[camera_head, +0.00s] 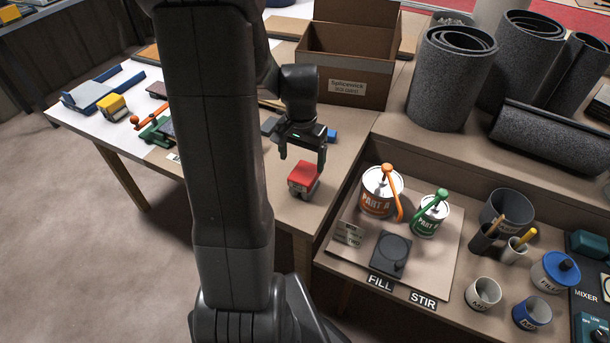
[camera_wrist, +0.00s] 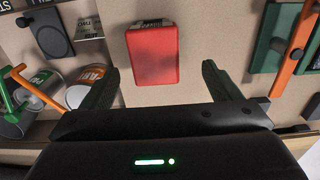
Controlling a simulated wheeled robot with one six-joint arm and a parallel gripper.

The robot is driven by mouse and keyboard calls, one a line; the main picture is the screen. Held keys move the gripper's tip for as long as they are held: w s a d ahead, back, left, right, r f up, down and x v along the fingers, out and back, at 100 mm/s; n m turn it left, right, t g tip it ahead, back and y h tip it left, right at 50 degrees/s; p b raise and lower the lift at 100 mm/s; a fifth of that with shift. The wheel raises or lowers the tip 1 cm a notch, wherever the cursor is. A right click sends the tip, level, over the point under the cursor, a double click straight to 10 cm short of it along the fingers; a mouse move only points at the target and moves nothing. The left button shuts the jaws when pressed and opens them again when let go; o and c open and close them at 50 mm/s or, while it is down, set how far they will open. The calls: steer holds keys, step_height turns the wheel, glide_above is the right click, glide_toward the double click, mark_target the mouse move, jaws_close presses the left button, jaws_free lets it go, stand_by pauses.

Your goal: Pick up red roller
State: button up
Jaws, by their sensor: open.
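The red roller (camera_head: 304,177) is a small block with a red top and a greyish lower part, on the brown table near its front edge. In the wrist view its red top (camera_wrist: 152,55) lies ahead of the fingertips, roughly midway between them. My gripper (camera_head: 303,155) is open and empty, just above and behind the roller in the head view. Both fingers also show in the wrist view (camera_wrist: 158,85), apart from the roller. The roller's underside is hidden.
Paint cans marked PART A (camera_head: 377,197) and PART B (camera_head: 427,222) stand right of the roller on a board. A cardboard box (camera_head: 345,62) stands behind. A yellow block (camera_head: 112,106) and an orange-handled green tool (camera_head: 150,125) lie left. Grey rolls (camera_head: 450,85) stand back right.

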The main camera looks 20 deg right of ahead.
mark_target(305, 172)
steer(key=shift+s+d+f, duration=0.1)
steer(key=shift+d+f, duration=0.05)
steer(key=shift+f, duration=1.75)
steer(key=shift+s+d+f, duration=0.1)
steer(key=shift+f, duration=1.75)
steer(key=shift+r, duration=0.1)
steer(key=c, duration=1.5)
